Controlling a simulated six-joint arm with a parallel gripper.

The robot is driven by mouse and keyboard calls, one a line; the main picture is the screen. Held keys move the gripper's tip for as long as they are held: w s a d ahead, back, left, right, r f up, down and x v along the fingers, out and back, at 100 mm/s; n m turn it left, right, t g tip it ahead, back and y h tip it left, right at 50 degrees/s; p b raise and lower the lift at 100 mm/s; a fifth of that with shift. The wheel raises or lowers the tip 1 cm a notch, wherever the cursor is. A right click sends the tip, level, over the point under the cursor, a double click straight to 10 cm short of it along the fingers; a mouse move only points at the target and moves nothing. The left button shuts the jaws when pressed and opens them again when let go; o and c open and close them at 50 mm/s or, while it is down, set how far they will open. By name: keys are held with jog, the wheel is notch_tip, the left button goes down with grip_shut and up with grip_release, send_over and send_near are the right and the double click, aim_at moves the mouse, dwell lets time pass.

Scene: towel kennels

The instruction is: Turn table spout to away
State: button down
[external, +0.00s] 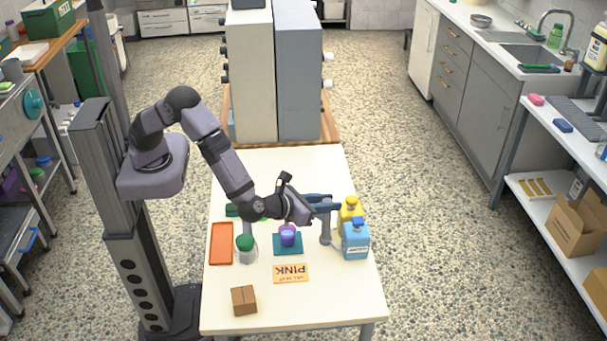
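A grey upright post (325,231) stands on the white table, left of two bottles. It looks like the table spout, but its top is partly hidden and I cannot tell which way the spout points. My gripper (325,203) reaches in from the left, with its dark blue fingers at the top of this post. I cannot tell whether they touch it, or whether they are open or shut.
A yellow bottle (350,212) and a blue bottle (356,239) stand close right of the post. A purple cup (288,235) sits on a teal mat (280,250). The front right is clear.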

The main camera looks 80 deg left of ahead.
jog(key=shift+n+y, duration=0.3)
jog(key=shift+n+g+y, duration=1.2)
jog(key=shift+n, duration=0.1)
jog(key=shift+n+g+y+b, duration=0.5)
jog(key=shift+n+g+y, duration=0.1)
jog(key=shift+n+g, duration=0.15)
jog(key=shift+n+g+y, duration=0.45)
jog(key=shift+n+y, duration=0.05)
jog(key=shift+n, duration=0.15)
jog(key=c, duration=1.5)
grip_release()
jog(key=shift+o, duration=0.2)
